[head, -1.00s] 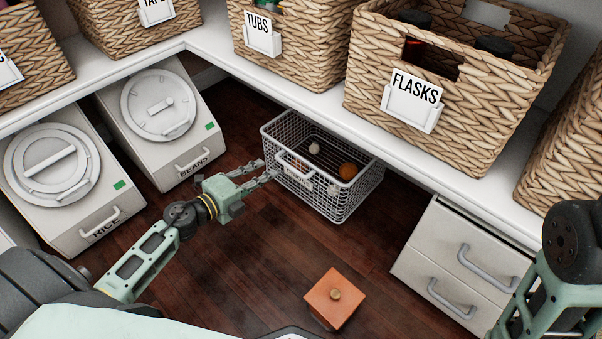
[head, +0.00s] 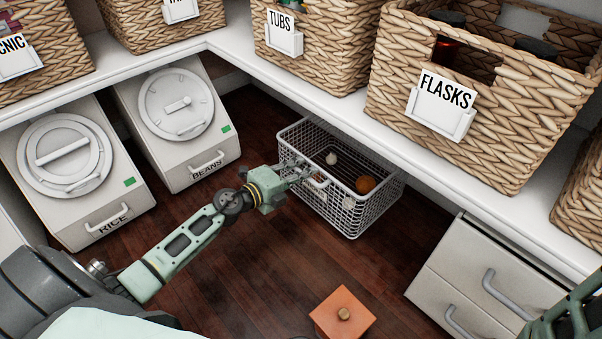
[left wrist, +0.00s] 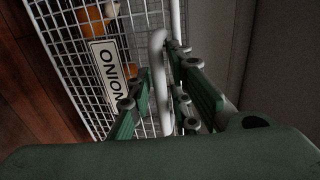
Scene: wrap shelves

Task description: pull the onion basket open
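The onion basket (head: 349,215), a grey wire basket, stands on the dark floor under the white shelf. A white onion and an orange-brown one show inside it. Its handle and label are on the front, partly covered by my left gripper (head: 300,172) in the head view. In the left wrist view the ONION label (left wrist: 104,72) is beside the white handle bar (left wrist: 158,75).
RICE (head: 75,170) and BEANS (head: 178,120) bins stand left of the basket. A white drawer unit (head: 470,280) stands right. Wicker baskets line the shelf above. The floor before the basket is otherwise clear.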

